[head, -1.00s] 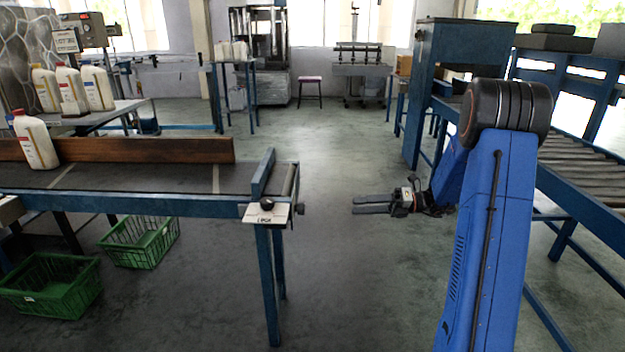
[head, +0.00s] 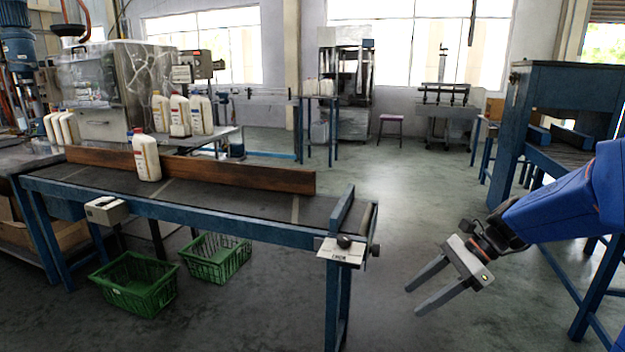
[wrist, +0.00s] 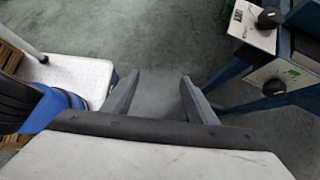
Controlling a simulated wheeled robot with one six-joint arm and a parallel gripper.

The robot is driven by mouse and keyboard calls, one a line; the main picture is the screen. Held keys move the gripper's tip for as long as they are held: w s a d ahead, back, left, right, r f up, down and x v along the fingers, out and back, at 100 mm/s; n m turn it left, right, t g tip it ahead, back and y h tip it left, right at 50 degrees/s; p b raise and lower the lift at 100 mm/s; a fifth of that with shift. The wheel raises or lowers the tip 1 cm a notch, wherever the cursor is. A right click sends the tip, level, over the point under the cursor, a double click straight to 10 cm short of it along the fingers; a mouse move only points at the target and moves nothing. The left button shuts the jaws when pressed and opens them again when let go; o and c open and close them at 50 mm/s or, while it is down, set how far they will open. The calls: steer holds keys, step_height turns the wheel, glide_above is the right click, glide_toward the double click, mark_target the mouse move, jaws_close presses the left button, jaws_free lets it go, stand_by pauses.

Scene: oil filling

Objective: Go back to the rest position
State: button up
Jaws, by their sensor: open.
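My gripper (head: 428,291) is at the lower right of the head view, to the right of the conveyor's end and apart from it. Its two grey fingers are spread and point down to the left. In the wrist view the open fingers (wrist: 157,92) have only grey floor between them. My blue arm comes in from the right edge of the head view.
A conveyor table (head: 235,203) with a wooden guide board (head: 240,175) carries a white bottle (head: 147,158). Green crates (head: 140,285) lie on the floor beneath. More bottles (head: 180,115) stand behind. A blue frame (head: 555,95) stands at the right. The middle floor is clear.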

steer(key=s+d+n+t+h, duration=0.2)
steer(key=s+n+h, duration=0.2)
steer(key=s+n, duration=0.5)
steer(key=s+d+n+t+h, duration=0.2)
steer(key=s+n+h, duration=0.3)
steer(key=s+n, duration=0.4)
steer(key=shift+s+r+t, duration=0.2)
steer(key=shift+r+t, duration=0.1)
steer(key=shift+t, duration=0.2)
steer(key=shift+c, duration=0.2)
stand_by(1.1)
